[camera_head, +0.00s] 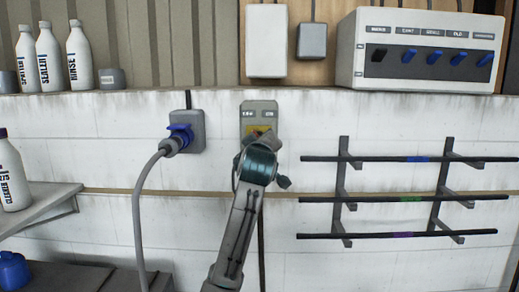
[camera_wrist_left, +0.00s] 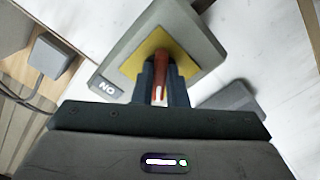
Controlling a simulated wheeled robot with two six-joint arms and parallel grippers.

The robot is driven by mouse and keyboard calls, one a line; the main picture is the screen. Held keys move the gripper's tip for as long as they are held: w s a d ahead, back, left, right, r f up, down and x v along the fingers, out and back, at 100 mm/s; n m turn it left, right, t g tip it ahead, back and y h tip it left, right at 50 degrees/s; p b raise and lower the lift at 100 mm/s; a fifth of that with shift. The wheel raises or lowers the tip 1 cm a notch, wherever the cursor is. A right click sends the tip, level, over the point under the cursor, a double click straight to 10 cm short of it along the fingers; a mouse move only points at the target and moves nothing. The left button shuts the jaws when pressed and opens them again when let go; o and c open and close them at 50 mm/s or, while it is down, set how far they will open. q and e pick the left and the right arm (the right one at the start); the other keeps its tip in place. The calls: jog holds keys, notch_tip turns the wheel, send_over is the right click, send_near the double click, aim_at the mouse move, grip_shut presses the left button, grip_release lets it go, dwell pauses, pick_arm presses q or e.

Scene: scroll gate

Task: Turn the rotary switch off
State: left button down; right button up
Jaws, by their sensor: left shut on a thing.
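The rotary switch is a grey wall box (camera_head: 248,109) with a yellow plate and two small labels along its top. In the left wrist view, the box (camera_wrist_left: 196,28), the yellow plate (camera_wrist_left: 180,48) and a red handle (camera_wrist_left: 161,68) show close up, with an "ON" label at lower left. My left gripper (camera_wrist_left: 161,73) is shut on the red handle, one finger on each side. In the head view, my left gripper (camera_head: 262,139) is in front of the switch, and my wrist hides the handle and the box's lower part. My right gripper is in neither view.
A blue plug (camera_head: 181,135) with a grey cable sits in a socket left of the switch. A rack (camera_head: 343,190) with three dark rods is on the right. A control box (camera_head: 425,50), bottles (camera_head: 80,55) and a shelf (camera_head: 45,205) stand around it.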

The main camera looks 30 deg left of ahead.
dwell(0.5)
pick_arm(q)
jog(key=c, duration=1.5)
grip_release()
jog(key=shift+o, duration=0.2)
jog(key=b+v, duration=0.3)
jog(key=v, duration=0.8)
jog(key=shift+b, duration=0.35)
jog(key=shift+w+f, duration=0.1)
jog(key=shift+f, duration=0.05)
